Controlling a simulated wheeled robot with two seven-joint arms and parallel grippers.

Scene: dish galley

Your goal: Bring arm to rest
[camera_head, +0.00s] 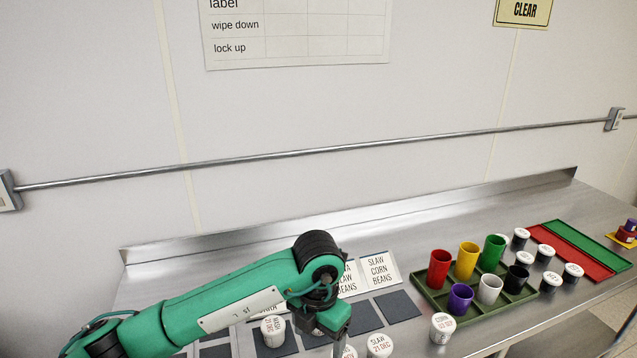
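My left arm (215,305) is green with black joints and reaches in from the lower left over the steel counter (455,225). Its wrist bends down, and the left gripper (338,334) points down at the bottom middle, by the dark square mats. A white-lidded tub shows partly at the bottom edge just below the gripper. Whether the fingers are open or touch that tub cannot be made out. My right gripper is out of view.
Lidded tubs (273,330) and label cards (376,270) surround the gripper. A green tray (434,301) holds several coloured cups to the right, with a lone tub (442,327) before it. More tubs and red and green mats (575,245) lie beyond. A wall rail runs behind.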

